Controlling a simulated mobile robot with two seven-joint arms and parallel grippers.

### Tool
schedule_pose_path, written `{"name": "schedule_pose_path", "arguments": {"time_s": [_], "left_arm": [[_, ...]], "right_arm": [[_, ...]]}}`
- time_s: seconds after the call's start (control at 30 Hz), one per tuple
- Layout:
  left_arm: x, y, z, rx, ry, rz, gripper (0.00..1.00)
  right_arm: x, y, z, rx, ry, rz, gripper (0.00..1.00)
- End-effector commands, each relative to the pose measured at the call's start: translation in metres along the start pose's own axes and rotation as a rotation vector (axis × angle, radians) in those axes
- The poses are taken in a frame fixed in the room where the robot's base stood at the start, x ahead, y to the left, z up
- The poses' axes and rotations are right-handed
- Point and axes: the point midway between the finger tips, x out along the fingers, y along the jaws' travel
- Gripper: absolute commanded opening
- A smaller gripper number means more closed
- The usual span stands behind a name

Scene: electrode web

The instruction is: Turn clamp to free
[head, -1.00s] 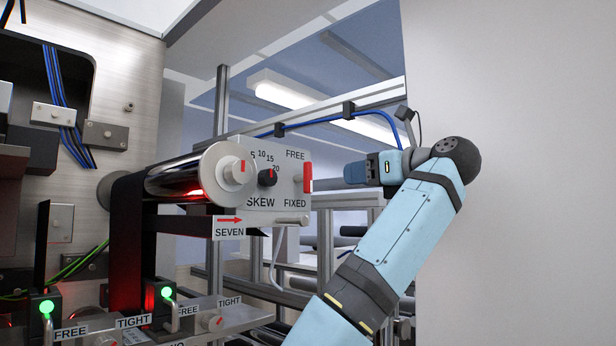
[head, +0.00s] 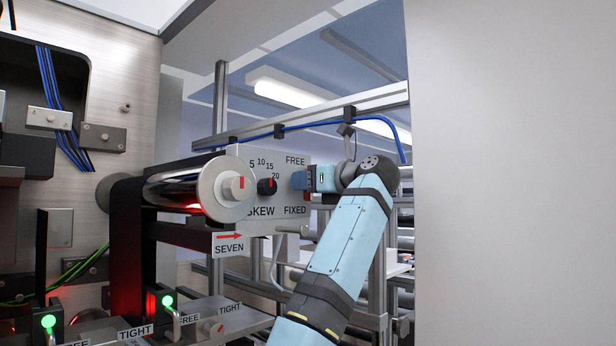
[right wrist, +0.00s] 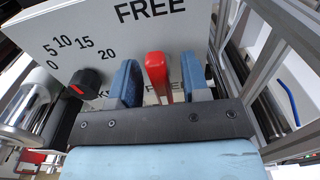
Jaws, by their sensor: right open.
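The clamp's red handle (right wrist: 157,77) stands out from the light grey panel (head: 250,215), between the words FREE and FIXED. In the head view my right gripper (head: 300,180) is up against the panel's right end and mostly hides the handle. In the right wrist view the two blue fingers of this gripper (right wrist: 160,75) are open, one on each side of the red handle, with a gap visible on both sides. FREE shows above the handle; FIXED is partly covered by the fingers. My left gripper is in neither view.
A black SKEW knob (head: 267,186) sits left of the handle on the panel. A shiny roller (head: 185,187) lies further left. A grey lever (head: 291,230) juts out below the panel. Metal frame rails (right wrist: 270,60) stand close on the right. A plain wall (head: 510,170) fills the right.

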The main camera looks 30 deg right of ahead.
Motion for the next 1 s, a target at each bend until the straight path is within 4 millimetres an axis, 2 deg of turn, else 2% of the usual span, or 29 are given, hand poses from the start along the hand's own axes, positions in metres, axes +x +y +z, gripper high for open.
{"name": "schedule_pose_path", "arguments": {"time_s": [0.3, 0.5, 0.77, 1.0], "left_arm": [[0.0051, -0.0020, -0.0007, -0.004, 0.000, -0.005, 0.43], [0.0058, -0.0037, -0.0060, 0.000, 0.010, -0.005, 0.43], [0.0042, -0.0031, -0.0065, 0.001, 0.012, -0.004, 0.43], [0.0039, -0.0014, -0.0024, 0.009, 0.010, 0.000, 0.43]], "right_arm": [[0.0025, 0.0001, -0.0003, -0.001, 0.000, 0.000, 0.43], [0.0024, 0.0000, -0.0003, -0.001, 0.000, 0.000, 0.00], [0.0023, 0.0001, -0.0005, -0.014, 0.000, 0.000, 0.00], [0.0020, 0.0002, -0.0012, -0.108, 0.000, -0.001, 0.00]]}}
